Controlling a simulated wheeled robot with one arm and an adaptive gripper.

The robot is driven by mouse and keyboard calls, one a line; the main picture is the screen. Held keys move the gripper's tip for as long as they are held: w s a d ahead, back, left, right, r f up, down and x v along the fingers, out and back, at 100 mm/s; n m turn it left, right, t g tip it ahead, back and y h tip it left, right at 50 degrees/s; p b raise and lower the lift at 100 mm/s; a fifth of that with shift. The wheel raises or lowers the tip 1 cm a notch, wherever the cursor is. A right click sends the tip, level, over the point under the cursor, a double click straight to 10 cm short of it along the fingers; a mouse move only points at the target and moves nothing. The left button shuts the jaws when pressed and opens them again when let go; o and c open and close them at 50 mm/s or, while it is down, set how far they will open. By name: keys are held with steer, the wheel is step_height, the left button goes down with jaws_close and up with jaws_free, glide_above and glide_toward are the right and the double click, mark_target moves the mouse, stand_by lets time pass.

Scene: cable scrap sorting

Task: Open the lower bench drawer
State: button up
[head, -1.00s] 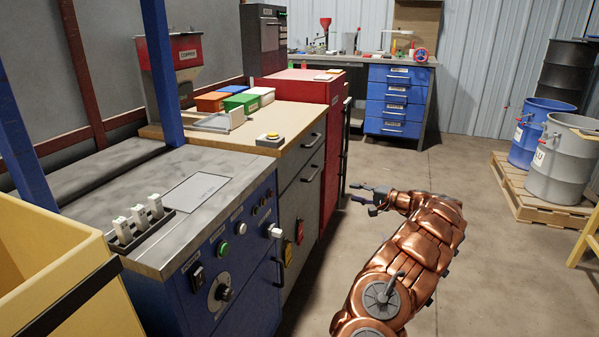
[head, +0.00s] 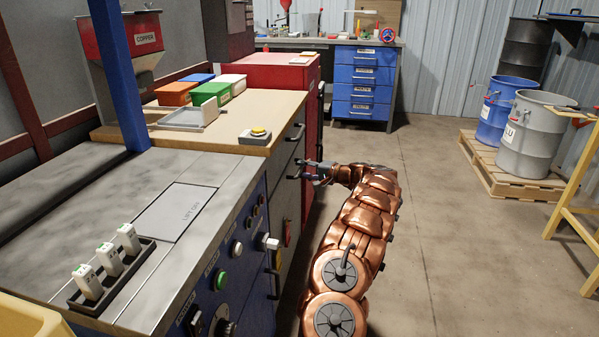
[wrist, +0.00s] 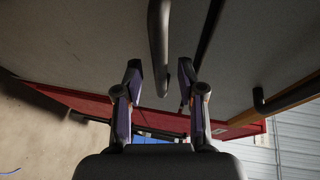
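The wood-topped bench (head: 225,140) has a grey front with an upper and a lower drawer. The lower drawer (head: 284,200) looks closed, and its dark bar handle (head: 294,176) is partly covered by my gripper in the head view. My gripper (head: 309,170) is at this handle. In the wrist view my gripper (wrist: 161,82) is open, and the end of the lower handle (wrist: 158,45) lies between its two fingertips, with gaps on both sides. The upper drawer handle (head: 295,133) is above and also shows in the wrist view (wrist: 285,95).
A blue machine cabinet (head: 240,270) with buttons stands in front of the bench. A red cabinet (head: 290,75) stands behind it. Drums on a pallet (head: 510,170) are at the right, with a yellow stand (head: 570,205) nearer. Open floor (head: 440,220) lies right of my arm.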

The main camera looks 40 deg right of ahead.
steer(key=shift+x, duration=0.9)
jaws_close()
steer(key=shift+s, duration=0.1)
